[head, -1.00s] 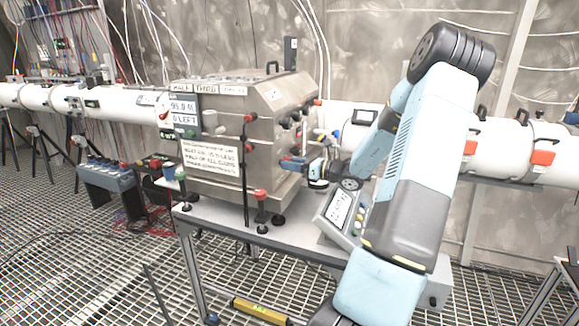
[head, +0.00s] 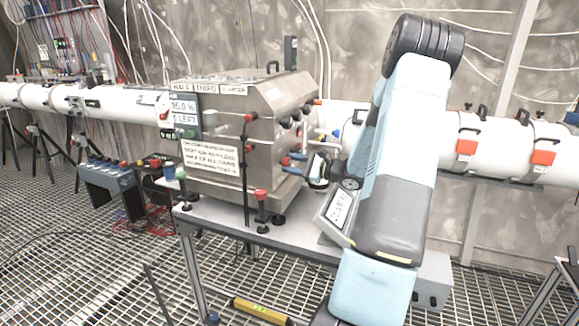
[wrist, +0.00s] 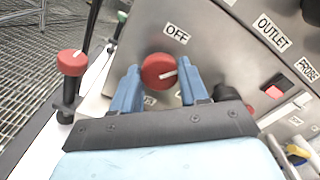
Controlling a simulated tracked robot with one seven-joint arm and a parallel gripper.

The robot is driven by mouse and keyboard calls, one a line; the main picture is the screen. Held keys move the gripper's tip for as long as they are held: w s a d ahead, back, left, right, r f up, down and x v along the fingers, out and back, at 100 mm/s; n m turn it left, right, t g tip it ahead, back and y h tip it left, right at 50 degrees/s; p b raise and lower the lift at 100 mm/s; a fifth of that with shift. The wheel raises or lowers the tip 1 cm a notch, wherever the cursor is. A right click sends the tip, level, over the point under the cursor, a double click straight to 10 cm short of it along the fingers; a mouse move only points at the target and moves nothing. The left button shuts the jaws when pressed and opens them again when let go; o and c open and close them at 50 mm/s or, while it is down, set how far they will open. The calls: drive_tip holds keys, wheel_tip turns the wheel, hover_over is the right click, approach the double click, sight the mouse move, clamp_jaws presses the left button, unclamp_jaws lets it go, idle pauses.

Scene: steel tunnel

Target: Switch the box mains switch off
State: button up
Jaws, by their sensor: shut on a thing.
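The steel box (head: 232,135) stands on the table in the head view. In the wrist view its panel (wrist: 215,40) carries a red round switch knob (wrist: 158,70) with a white pointer line, below an "OFF" label (wrist: 176,33). The pointer line points to the right, not straight at the label. A label below the knob is mostly hidden by my gripper. My gripper (wrist: 158,85) has its two blue fingers on either side of the knob, shut on it. In the head view my gripper (head: 293,162) is at the box's right side, partly hidden by my arm.
A red-topped post (wrist: 72,65) stands left of the knob. A red rocker switch (wrist: 274,91) and an "OUTLET" label (wrist: 273,32) are to the right. A sloped control console (head: 338,208) stands on the table near my arm.

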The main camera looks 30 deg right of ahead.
drive_tip(key=n, duration=0.4)
drive_tip(key=shift+s+a+f, duration=0.1)
drive_tip(key=shift+a+f, duration=0.05)
drive_tip(key=shift+f+n, duration=0.1)
drive_tip(key=shift+n, duration=1.7)
drive_tip(key=o, duration=1.1)
drive_tip(key=shift+c, duration=0.2)
drive_tip(key=shift+s, duration=0.1)
